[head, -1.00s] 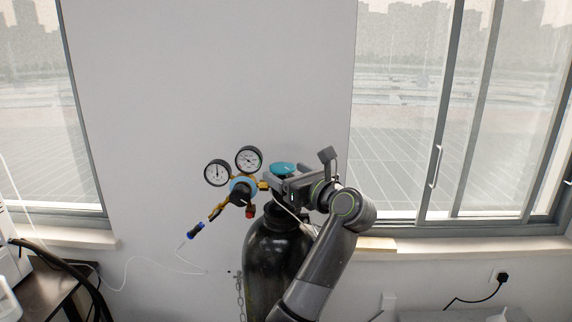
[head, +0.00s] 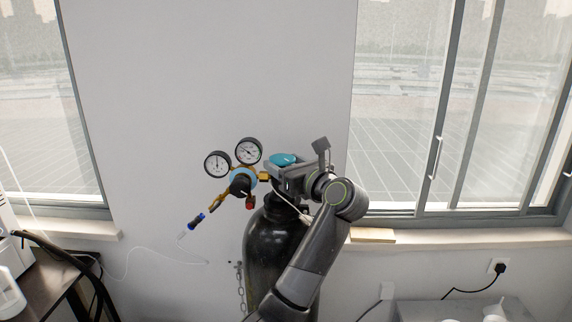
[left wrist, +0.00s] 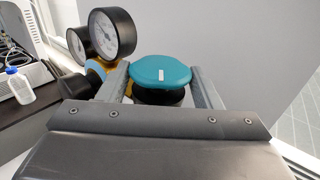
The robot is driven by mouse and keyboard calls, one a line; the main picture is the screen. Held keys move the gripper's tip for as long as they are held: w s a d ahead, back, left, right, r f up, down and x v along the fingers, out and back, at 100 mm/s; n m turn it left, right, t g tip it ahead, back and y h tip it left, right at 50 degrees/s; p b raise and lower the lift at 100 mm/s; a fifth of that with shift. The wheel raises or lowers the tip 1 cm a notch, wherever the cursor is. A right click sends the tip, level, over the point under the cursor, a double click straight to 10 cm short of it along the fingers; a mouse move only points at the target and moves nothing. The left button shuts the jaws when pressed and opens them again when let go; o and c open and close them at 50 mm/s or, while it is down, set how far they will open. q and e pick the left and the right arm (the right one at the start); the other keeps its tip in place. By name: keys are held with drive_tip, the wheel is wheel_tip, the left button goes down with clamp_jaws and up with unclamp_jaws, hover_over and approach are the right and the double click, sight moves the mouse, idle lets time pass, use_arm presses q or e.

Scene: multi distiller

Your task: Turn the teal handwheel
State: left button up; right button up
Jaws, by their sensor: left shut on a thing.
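The teal handwheel (head: 283,159) is on top of the dark gas cylinder (head: 270,245), beside the regulator. In the left wrist view the handwheel (left wrist: 160,72) has a white mark on its top and sits between the two fingers. My left gripper (head: 281,169) comes in from the right and is shut on the handwheel, one finger on each side of it. My right gripper is not in view.
Two round gauges (head: 217,164) and a brass regulator with a black knob (head: 241,184) are close left of the handwheel. A chain (head: 240,285) hangs beside the cylinder. The wall is behind.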

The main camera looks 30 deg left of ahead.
use_arm(q)
drive_tip(key=shift+s+t, duration=0.1)
drive_tip(key=shift+t, duration=0.2)
drive_tip(key=m+t+h, duration=0.1)
drive_tip(key=m+t+h+p, duration=0.1)
drive_tip(key=m+t, duration=0.1)
drive_tip(key=shift+s+a+r, duration=0.15)
drive_tip(key=shift+r, duration=0.05)
drive_tip(key=m+t+h+p, duration=0.2)
drive_tip(key=t+h+p, duration=0.1)
drive_tip(key=shift+s+a+m+t, duration=0.15)
drive_tip(key=shift+m+t, duration=0.15)
drive_tip(key=shift+m, duration=0.1)
drive_tip(key=shift+f+m+t+h+p, duration=0.1)
drive_tip(key=shift+m+t+h+p, duration=0.65)
drive_tip(key=shift+h, duration=0.45)
drive_tip(key=o, duration=0.9)
drive_tip(key=shift+f, duration=0.1)
